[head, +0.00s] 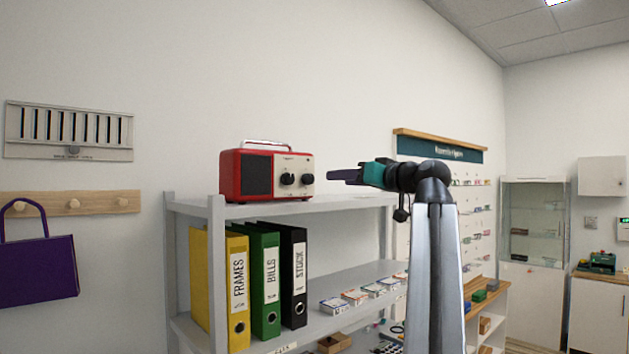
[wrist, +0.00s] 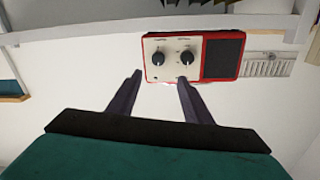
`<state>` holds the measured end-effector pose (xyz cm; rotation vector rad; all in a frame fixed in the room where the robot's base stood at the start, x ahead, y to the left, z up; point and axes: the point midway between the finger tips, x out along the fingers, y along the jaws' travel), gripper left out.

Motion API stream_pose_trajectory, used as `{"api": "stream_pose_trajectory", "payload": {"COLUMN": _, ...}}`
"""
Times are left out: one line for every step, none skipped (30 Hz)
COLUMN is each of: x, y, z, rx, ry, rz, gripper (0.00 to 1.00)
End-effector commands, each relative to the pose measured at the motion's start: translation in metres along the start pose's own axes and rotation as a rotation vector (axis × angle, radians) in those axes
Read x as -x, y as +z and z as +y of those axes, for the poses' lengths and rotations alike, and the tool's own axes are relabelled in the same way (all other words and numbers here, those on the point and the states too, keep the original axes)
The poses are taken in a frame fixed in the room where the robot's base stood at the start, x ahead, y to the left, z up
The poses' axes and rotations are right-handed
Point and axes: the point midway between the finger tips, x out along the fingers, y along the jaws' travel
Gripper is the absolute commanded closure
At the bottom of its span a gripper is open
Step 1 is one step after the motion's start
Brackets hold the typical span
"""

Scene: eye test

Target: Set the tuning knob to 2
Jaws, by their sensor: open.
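The red radio (head: 243,151) stands upright on the top shelf, with a dark speaker on the left of its face. Two black knobs sit on its pale panel: a left knob (head: 287,179) and a right knob (head: 307,179). In the wrist view the radio (wrist: 243,60) appears upside down, with the knob nearer the speaker (wrist: 187,57) and the other knob (wrist: 158,58). The lettering is too small to read, so I cannot tell which is the tuning knob or its setting. My gripper (head: 331,175) is open and empty, to the right of the radio; its fingers (wrist: 160,77) appear below the knobs.
The grey shelf unit (head: 345,207) holds several binders (head: 268,285) and small boxes (head: 357,297) below the radio. A wall vent (head: 69,130) and a purple bag (head: 40,272) hang at left. A glass cabinet (head: 532,235) stands at right.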

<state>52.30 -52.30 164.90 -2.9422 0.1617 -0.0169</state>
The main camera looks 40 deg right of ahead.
Motion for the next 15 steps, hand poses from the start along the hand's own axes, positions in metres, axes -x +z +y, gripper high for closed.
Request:
{"api": "stream_pose_trajectory", "payload": {"x": 0.001, "y": 0.000, "z": 0.002, "rx": 0.000, "ry": 0.003, "rz": 0.000, "gripper": 0.54}}
{"api": "stream_pose_trajectory", "payload": {"x": 0.002, "y": 0.000, "z": 0.002, "rx": 0.000, "ry": 0.004, "rz": 0.001, "gripper": 0.54}}
{"api": "stream_pose_trajectory", "payload": {"x": 0.002, "y": -0.001, "z": 0.003, "rx": 0.000, "ry": 0.005, "rz": 0.001, "gripper": 0.54}}
{"api": "stream_pose_trajectory", "payload": {"x": 0.003, "y": -0.001, "z": 0.004, "rx": 0.000, "ry": 0.006, "rz": 0.001, "gripper": 0.54}}
{"api": "stream_pose_trajectory", "payload": {"x": 0.003, "y": -0.001, "z": 0.004, "rx": 0.000, "ry": 0.007, "rz": 0.001, "gripper": 0.54}}
{"api": "stream_pose_trajectory", "payload": {"x": 0.003, "y": -0.001, "z": 0.005, "rx": 0.000, "ry": 0.008, "rz": 0.001, "gripper": 0.54}}
{"api": "stream_pose_trajectory", "payload": {"x": 0.002, "y": -0.001, "z": 0.006, "rx": 0.000, "ry": 0.009, "rz": 0.001, "gripper": 0.54}}
{"api": "stream_pose_trajectory", "payload": {"x": 0.002, "y": -0.001, "z": 0.006, "rx": -0.001, "ry": 0.009, "rz": 0.001, "gripper": 0.54}}
{"api": "stream_pose_trajectory", "payload": {"x": 0.000, "y": -0.002, "z": 0.007, "rx": -0.001, "ry": 0.010, "rz": 0.001, "gripper": 0.54}}
{"api": "stream_pose_trajectory", "payload": {"x": -0.001, "y": -0.002, "z": 0.007, "rx": -0.001, "ry": 0.011, "rz": 0.002, "gripper": 0.54}}
{"api": "stream_pose_trajectory", "payload": {"x": -0.003, "y": -0.002, "z": 0.008, "rx": -0.001, "ry": 0.011, "rz": 0.002, "gripper": 0.54}}
{"api": "stream_pose_trajectory", "payload": {"x": -0.005, "y": -0.003, "z": 0.008, "rx": -0.001, "ry": 0.012, "rz": 0.002, "gripper": 0.54}}
{"api": "stream_pose_trajectory", "payload": {"x": -0.008, "y": -0.003, "z": 0.008, "rx": -0.001, "ry": 0.012, "rz": 0.001, "gripper": 0.54}}
{"api": "stream_pose_trajectory", "payload": {"x": -0.010, "y": -0.003, "z": 0.008, "rx": -0.001, "ry": 0.012, "rz": 0.001, "gripper": 0.54}}
{"api": "stream_pose_trajectory", "payload": {"x": -0.015, "y": -0.003, "z": 0.008, "rx": -0.001, "ry": 0.011, "rz": 0.001, "gripper": 0.54}}
